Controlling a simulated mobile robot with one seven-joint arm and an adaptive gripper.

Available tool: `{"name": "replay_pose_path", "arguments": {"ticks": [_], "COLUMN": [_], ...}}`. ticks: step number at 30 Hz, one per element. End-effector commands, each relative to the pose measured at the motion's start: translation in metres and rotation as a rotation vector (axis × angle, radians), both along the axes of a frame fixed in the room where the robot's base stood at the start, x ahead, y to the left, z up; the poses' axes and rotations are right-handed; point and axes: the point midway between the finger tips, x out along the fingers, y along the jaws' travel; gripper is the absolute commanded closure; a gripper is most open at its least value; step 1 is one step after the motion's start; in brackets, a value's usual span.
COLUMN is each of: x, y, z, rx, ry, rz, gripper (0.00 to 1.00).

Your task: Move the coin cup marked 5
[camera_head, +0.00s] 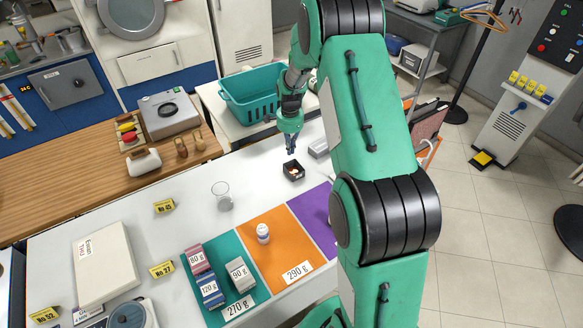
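A small black open cup (293,171) with something orange-brown and pale inside stands on the white counter. It may be the coin cup, but I cannot read a 5 on it. My gripper (291,149) points down just above and behind it, seemingly apart from it. The dark fingers look close together, and their gap is too small to judge. I see nothing held in them.
A clear glass (222,196) stands to the left. Orange (262,262), purple (312,222) and teal (257,290) mats lie in front, with labelled blocks (240,273) and a white piece (263,233). A teal basket (250,95) stands behind. My arm hides the counter's right side.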

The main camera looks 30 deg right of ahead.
Motion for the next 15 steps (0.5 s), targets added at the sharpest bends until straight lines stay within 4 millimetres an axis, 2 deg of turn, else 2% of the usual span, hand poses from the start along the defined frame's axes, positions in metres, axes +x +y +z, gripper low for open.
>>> {"name": "replay_pose_path", "arguments": {"ticks": [1,5,15], "x": [0.001,0.003,0.003], "y": [-0.004,-0.008,-0.008], "z": [-0.008,-0.018,-0.021], "rx": [0.002,0.004,0.004], "ry": [0.005,0.01,0.011], "rz": [-0.015,-0.039,-0.043], "gripper": [1.0,1.0,1.0]}}
